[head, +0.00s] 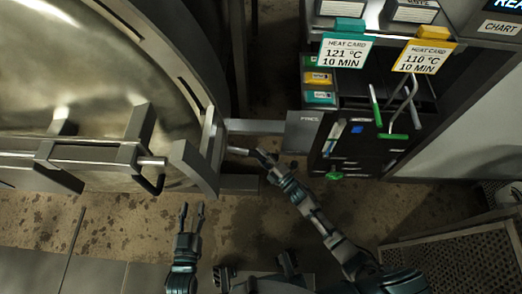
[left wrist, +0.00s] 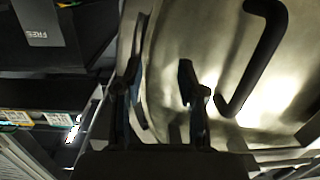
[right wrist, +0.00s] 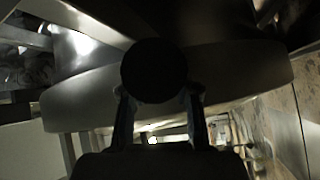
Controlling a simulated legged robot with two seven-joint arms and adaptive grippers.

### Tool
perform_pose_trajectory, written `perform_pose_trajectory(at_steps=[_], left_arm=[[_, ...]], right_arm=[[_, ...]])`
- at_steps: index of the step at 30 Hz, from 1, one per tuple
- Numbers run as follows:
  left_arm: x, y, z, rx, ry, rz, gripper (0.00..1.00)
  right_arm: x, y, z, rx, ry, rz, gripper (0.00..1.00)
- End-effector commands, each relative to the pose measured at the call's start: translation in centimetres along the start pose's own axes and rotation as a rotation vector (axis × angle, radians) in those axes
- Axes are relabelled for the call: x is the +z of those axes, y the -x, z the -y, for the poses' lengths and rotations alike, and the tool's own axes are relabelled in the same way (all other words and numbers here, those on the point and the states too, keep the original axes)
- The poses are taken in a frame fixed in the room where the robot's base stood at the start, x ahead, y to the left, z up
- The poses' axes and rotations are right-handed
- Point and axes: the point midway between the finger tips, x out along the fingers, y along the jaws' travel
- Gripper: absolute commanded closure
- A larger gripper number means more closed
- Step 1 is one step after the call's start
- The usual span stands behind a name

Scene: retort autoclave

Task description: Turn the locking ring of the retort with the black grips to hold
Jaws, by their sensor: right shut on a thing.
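The retort's big round metal door (head: 70,70) fills the left of the head view, with the curved locking ring (head: 180,65) around its edge. My right gripper (head: 262,156) is shut on a short grip (head: 239,151) that sticks out from the ring's right side. In the right wrist view this black grip (right wrist: 153,70) is a dark round end between the fingers. My left gripper (head: 192,212) is open and empty, below the door. In the left wrist view its fingers (left wrist: 160,85) stand apart, with a black curved bar (left wrist: 262,60) on the right, not between them.
A dark cabinet (head: 375,165) with green-handled tools stands at the right. Two heat cards, green (head: 343,52) and yellow (head: 424,57), stand above it. A metal bracket (head: 265,126) lies between ring and cabinet. A perforated metal step (head: 455,262) is at the lower right.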

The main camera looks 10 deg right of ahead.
Motion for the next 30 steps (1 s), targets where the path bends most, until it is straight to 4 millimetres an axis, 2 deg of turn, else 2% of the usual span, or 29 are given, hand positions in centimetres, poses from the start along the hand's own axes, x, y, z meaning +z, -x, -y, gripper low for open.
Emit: perform_pose_trajectory(at_steps=[1, 6, 12, 22, 23, 25, 26, 30], left_arm=[[-0.1, -0.2, -0.1, 0.004, 0.005, -0.059, 0.60], [-3.4, 0.0, -0.7, 0.016, 0.018, -0.287, 0.60], [-5.6, 0.8, -0.9, 0.021, 0.026, -0.436, 0.60], [-6.0, 0.9, -0.9, 0.022, 0.026, -0.454, 0.60], [-5.9, 0.9, -0.9, 0.022, 0.026, -0.454, 0.60], [-5.9, 0.9, -0.7, 0.021, 0.030, -0.454, 0.60], [-5.9, 0.9, -0.7, 0.021, 0.029, -0.454, 0.60], [-5.9, 0.9, -0.7, 0.021, 0.029, -0.453, 0.60]], right_arm=[[1.2, 0.7, 2.1, -0.022, -0.011, 0.025, 1.00], [1.5, 0.7, 3.6, -0.014, -0.025, 0.025, 1.00], [1.6, 0.6, 4.3, -0.006, -0.032, 0.022, 1.00], [1.5, 0.6, 4.3, -0.004, -0.034, 0.020, 1.00], [1.4, 0.6, 4.3, -0.005, -0.034, 0.020, 0.64], [1.4, 0.6, 4.3, -0.006, -0.034, 0.020, 0.46], [1.4, 0.6, 4.3, -0.006, -0.034, 0.020, 0.43], [1.3, 0.5, 4.2, -0.005, -0.032, 0.018, 0.43]])
